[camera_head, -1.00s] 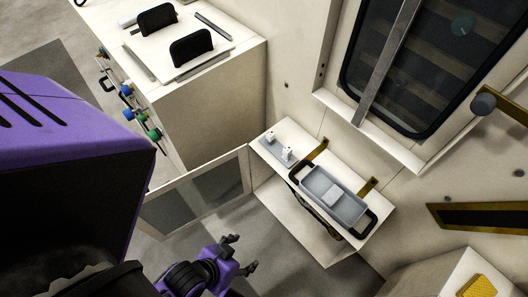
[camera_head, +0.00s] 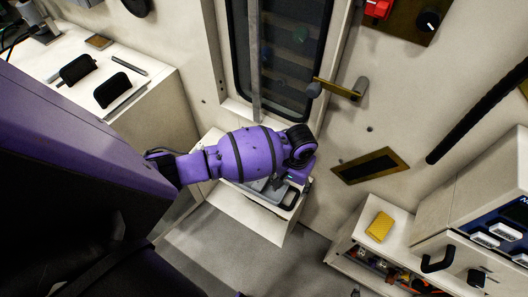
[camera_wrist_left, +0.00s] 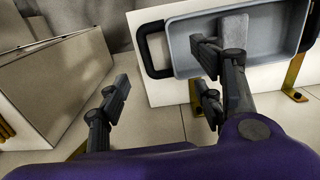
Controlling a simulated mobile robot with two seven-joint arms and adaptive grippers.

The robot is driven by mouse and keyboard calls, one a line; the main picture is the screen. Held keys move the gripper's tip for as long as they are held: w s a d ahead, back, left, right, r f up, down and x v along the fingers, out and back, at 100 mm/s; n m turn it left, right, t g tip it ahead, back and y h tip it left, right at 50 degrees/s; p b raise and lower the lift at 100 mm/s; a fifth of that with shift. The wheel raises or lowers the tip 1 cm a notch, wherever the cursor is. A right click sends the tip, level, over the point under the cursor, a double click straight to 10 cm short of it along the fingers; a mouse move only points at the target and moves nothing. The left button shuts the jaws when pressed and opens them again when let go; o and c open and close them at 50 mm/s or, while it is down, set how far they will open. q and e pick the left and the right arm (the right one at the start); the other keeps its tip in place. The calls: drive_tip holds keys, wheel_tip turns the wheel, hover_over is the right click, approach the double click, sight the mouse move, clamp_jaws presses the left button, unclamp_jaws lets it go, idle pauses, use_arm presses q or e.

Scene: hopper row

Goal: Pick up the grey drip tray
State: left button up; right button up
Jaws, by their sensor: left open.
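The grey drip tray (camera_head: 262,189) sits on a white shelf below the window, mostly hidden under my left arm in the head view. One black end handle shows there. In the left wrist view the tray (camera_wrist_left: 272,55) fills the upper right, with a black handle at its left end and a light grey block (camera_wrist_left: 233,24) inside. My left gripper (camera_head: 284,182) is over the tray; its fingers (camera_wrist_left: 163,84) are open with nothing between them. In the wrist view the right finger overlaps the tray and the left finger is clear of the handle. My right gripper is not in view.
A white cabinet (camera_head: 150,97) with black pads stands at the left. A yellow block (camera_head: 379,227) lies on a white unit at the lower right. A wall handle (camera_head: 338,88) juts out above the shelf. Grey floor (camera_head: 235,255) is clear in front.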

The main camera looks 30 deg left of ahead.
sight(289, 200)
use_arm(q)
drive_tip(key=f, duration=0.7)
drive_tip(key=shift+s+d+f+b, duration=0.2)
drive_tip(key=shift+d+f+b, duration=0.05)
drive_tip(key=shift+f+b, duration=0.15)
drive_tip(key=c, duration=1.5)
drive_tip(key=shift+s+r, duration=0.1)
